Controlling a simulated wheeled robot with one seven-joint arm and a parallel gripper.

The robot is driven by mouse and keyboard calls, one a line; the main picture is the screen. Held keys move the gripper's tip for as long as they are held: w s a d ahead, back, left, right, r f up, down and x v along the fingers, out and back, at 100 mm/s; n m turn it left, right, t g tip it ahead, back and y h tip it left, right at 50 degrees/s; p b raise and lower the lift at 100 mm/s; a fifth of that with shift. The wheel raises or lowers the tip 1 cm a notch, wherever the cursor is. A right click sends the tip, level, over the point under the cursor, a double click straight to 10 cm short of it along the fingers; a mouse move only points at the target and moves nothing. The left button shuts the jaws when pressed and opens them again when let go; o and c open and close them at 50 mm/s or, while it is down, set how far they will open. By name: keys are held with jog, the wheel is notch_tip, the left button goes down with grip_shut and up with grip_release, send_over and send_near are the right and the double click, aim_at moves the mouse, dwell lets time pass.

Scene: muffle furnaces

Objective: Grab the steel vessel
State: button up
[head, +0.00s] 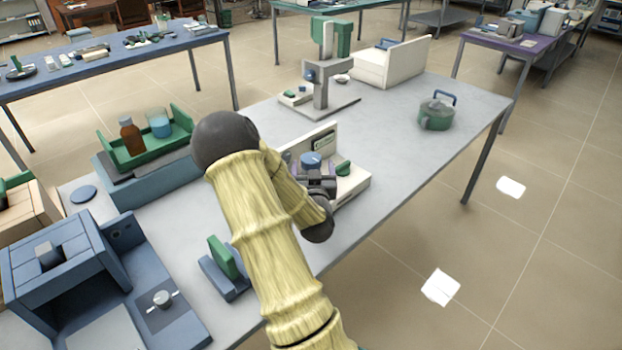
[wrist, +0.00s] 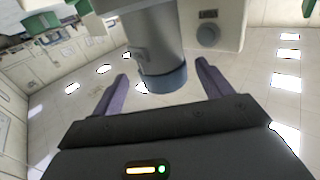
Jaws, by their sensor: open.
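The steel vessel is a grey cylinder with a blue rim. In the head view its blue top (head: 311,159) shows beyond my gripper, at a white instrument; its lower part is hidden. In the wrist view the vessel (wrist: 158,40) comes down from the top edge, with its blue rim between the two purple fingers. My gripper (wrist: 162,72) is open, one finger on each side of the vessel, with visible gaps. In the head view my gripper (head: 314,172) is partly hidden by my arm.
The white instrument (head: 353,183) has a display panel and a green knob. A stand (head: 322,88) rises behind it. A green tray (head: 183,112) holds a brown bottle (head: 131,137) and a beaker (head: 158,122). A green pot (head: 436,113) sits right, with bare grey tabletop (head: 400,145) nearby.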

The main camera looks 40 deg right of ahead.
aim_at(311, 157)
jog(key=shift+p+x, duration=0.45)
jog(key=shift+x, duration=1.95)
jog(key=shift+w+a, duration=0.15)
jog(key=shift+a, duration=0.05)
jog(key=shift+r, duration=0.15)
grip_shut()
